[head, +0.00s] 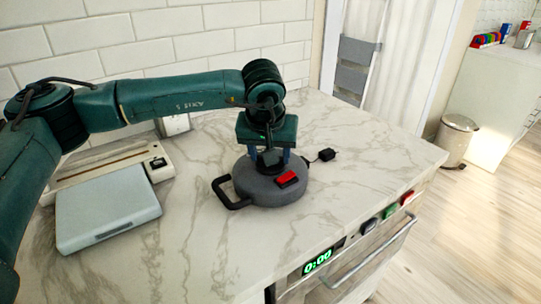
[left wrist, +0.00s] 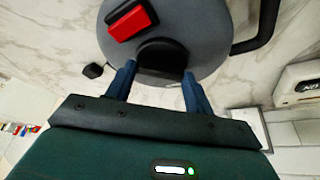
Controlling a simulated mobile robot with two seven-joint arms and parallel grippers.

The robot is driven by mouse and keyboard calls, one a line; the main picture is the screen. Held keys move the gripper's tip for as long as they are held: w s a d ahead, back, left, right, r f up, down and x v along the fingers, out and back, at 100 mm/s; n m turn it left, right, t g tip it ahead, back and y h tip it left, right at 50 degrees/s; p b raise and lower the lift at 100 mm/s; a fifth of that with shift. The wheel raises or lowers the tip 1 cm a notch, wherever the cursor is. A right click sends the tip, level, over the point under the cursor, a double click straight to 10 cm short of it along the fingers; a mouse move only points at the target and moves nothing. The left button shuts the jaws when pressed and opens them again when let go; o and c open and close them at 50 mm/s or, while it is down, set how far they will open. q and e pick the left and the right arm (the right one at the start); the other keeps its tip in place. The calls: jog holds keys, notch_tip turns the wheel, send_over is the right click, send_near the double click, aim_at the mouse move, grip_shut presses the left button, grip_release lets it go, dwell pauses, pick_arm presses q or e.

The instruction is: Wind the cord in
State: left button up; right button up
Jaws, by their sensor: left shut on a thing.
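A round grey cord reel (head: 262,192) lies flat on the marble counter, with a black side handle (head: 224,196) and a red button (head: 288,179) on top. A black plug (head: 327,155) rests on the counter close behind it, with a short bit of cord toward the reel. My left gripper (head: 270,160) comes down from above on the reel. In the left wrist view its blue fingers (left wrist: 159,70) stand either side of a black knob (left wrist: 163,52) on the reel and are shut on it. The plug also shows there (left wrist: 93,71). My right gripper is not in view.
A wall outlet (head: 175,125) is behind. An appliance with a green display (head: 318,262) is under the front edge.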

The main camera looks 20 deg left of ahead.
pick_arm(q)
jog(key=m+h, duration=0.1)
jog(key=m, duration=0.2)
jog(key=shift+a+m+h+b, duration=0.1)
jog(key=shift+m+h+b, duration=0.2)
jog(key=shift+m, duration=0.1)
jog(key=m+h, duration=0.1)
jog(key=m, duration=0.1)
jog(key=m+g+h, duration=0.1)
jog(key=m, duration=0.2)
jog(key=shift+a, duration=0.15)
jog(key=shift+m, duration=0.4)
jog(key=o, duration=1)
jog(key=shift+n, duration=0.3)
